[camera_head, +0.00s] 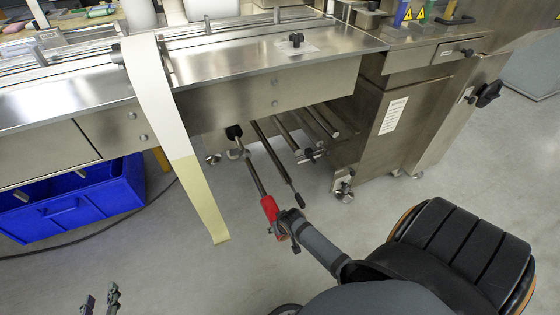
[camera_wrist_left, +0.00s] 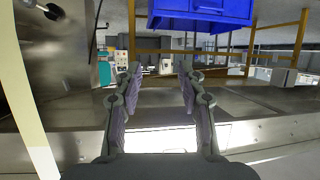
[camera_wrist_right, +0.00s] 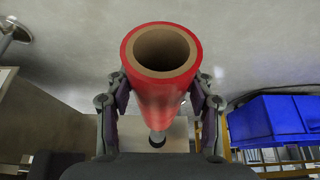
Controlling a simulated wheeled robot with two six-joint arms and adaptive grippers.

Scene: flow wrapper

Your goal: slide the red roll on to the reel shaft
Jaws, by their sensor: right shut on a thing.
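The red roll (camera_head: 269,208) is a slim red tube with a brown hollow core, its open end facing the right wrist camera (camera_wrist_right: 152,90). My right gripper (camera_head: 283,226) is shut on it, one finger on each side in the right wrist view (camera_wrist_right: 160,100). The reel shaft (camera_head: 256,177) is a thin metal rod running from a black knob under the machine to the roll's far end. Roll and shaft look roughly in line; I cannot tell whether the tip is inside the core. My left gripper (camera_head: 100,298) is open and empty, low at the left (camera_wrist_left: 160,85).
A second rod (camera_head: 278,165) with a dark tip runs close to the right of the shaft. A pale paper web (camera_head: 190,150) hangs at its left. A blue crate (camera_head: 75,205) stands under the machine (camera_head: 220,95). Open floor lies in front.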

